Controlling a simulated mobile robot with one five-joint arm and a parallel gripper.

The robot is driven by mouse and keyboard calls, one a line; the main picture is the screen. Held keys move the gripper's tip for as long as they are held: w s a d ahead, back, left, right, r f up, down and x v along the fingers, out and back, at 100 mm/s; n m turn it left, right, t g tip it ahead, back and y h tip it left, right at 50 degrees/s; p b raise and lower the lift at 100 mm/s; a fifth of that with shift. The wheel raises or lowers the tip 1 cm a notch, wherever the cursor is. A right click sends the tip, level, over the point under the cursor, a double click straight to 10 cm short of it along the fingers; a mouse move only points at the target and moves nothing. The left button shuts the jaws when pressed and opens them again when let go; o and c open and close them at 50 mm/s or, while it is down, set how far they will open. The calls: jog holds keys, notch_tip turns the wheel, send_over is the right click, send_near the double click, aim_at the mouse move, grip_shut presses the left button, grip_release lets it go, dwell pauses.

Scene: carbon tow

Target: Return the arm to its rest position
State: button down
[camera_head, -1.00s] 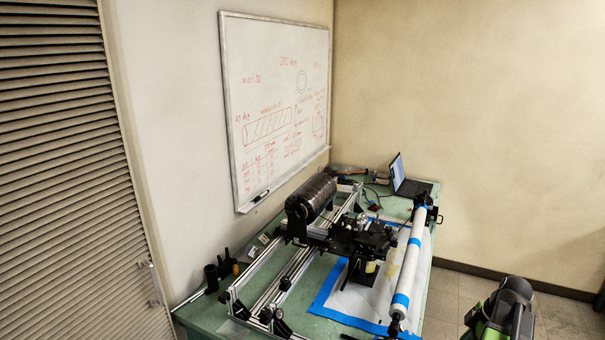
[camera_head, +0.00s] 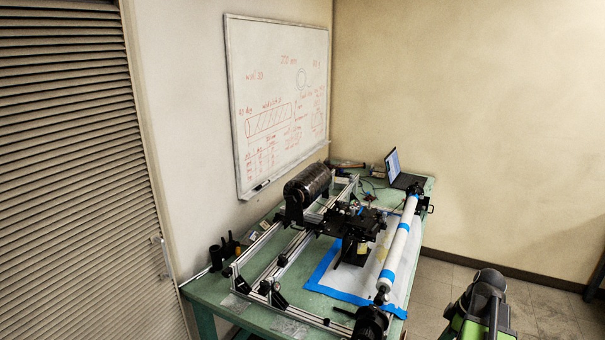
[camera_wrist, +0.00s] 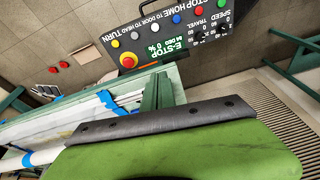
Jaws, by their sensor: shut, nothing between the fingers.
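My arm shows at the lower right of the head view as a green and black shape (camera_head: 482,308), beside the right side of the green table and in front of the tiled floor. In the wrist view my gripper (camera_wrist: 155,122) shows as a green body with a dark bolted strip along its edge. It is shut and holds nothing. Its fingertips are not clear in the head view. No marker of a rest position shows.
The green table (camera_head: 215,290) carries a winding rig with a dark spool (camera_head: 308,184), a white roller with blue bands (camera_head: 398,250) and a laptop (camera_head: 396,168). A dark control panel (camera_wrist: 165,35) with coloured buttons shows in the wrist view. Tiled floor (camera_head: 440,275) lies open right of the table.

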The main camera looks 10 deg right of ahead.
jog(key=w+a+m+h, duration=0.1)
jog(key=w+a+m, duration=0.25)
jog(key=a, duration=0.95)
jog(key=w+a+m, duration=0.2)
jog(key=w+a, duration=0.2)
jog(key=a, duration=0.8)
jog(key=w+a+m+h, duration=0.1)
jog(key=w+a+m, duration=0.2)
jog(key=a, duration=1)
notch_tip(320, 180, down, 11)
jog(key=s+d+g+b, duration=0.1)
jog(key=s+b, duration=0.1)
jog(key=b, duration=0.8)
jog(key=shift+r+g, duration=0.2)
jog(key=shift+g, duration=0.1)
